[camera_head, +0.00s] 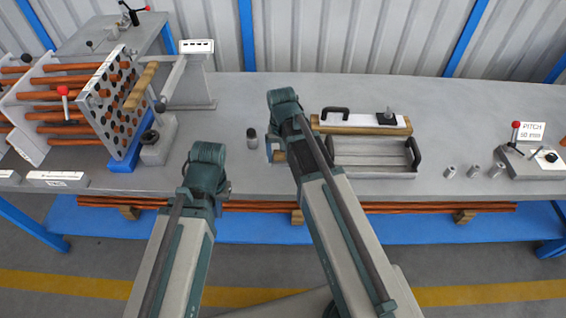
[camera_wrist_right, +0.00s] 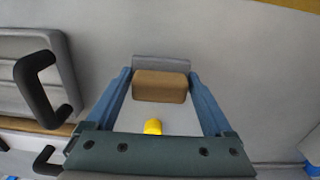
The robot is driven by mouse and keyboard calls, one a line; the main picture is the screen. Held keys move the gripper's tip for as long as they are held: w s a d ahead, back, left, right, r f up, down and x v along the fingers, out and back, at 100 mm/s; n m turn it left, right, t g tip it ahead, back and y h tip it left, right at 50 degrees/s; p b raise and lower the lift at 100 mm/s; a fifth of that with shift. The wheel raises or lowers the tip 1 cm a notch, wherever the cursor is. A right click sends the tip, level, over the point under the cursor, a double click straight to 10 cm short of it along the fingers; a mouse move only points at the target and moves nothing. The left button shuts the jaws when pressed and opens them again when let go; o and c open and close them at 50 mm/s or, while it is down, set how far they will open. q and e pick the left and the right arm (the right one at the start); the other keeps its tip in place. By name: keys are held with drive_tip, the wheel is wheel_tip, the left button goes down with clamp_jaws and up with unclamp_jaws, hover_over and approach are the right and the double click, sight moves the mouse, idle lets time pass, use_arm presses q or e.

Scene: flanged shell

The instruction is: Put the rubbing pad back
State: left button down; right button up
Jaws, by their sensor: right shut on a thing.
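The rubbing pad, a small brown block with a grey part along one side, sits between the blue fingers of my right gripper (camera_wrist_right: 160,92). The pad shows in the right wrist view (camera_wrist_right: 160,86) and in part in the head view (camera_head: 279,157), beside the grey tray. The gripper is shut on it, close to the bench top; whether the pad touches the bench I cannot tell. My left gripper (camera_head: 206,168) is over the front part of the bench, left of the right one. Its fingers are hidden by its wrist.
The grey tray (camera_head: 374,173) with black handles lies right of my right gripper. Behind it is a wooden board (camera_head: 345,130) with a white top. A tube rack (camera_head: 108,100) is at the left.

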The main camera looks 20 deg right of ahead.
sight(283, 163)
drive_tip(key=shift+d+f+b, duration=0.1)
drive_tip(key=shift+f+b, duration=1.65)
drive_tip(key=shift+f, duration=0.05)
drive_tip(key=shift+f, duration=0.1)
drive_tip(key=o, duration=1.2)
wheel_tip(283, 163, up, 12)
drive_tip(key=p, duration=1.2)
drive_tip(key=shift+r, duration=0.2)
drive_tip(key=s+a+n, duration=0.2)
drive_tip(key=s+a, duration=0.1)
drive_tip(key=s, duration=0.1)
drive_tip(key=s+a+n, duration=0.2)
drive_tip(key=s+a, duration=0.2)
drive_tip(key=s, duration=0.1)
drive_tip(key=s+a+n+h, duration=0.1)
drive_tip(key=s+a+n, duration=0.2)
drive_tip(key=s, duration=0.2)
drive_tip(key=shift+s+a, duration=0.15)
drive_tip(key=shift+a, duration=0.1)
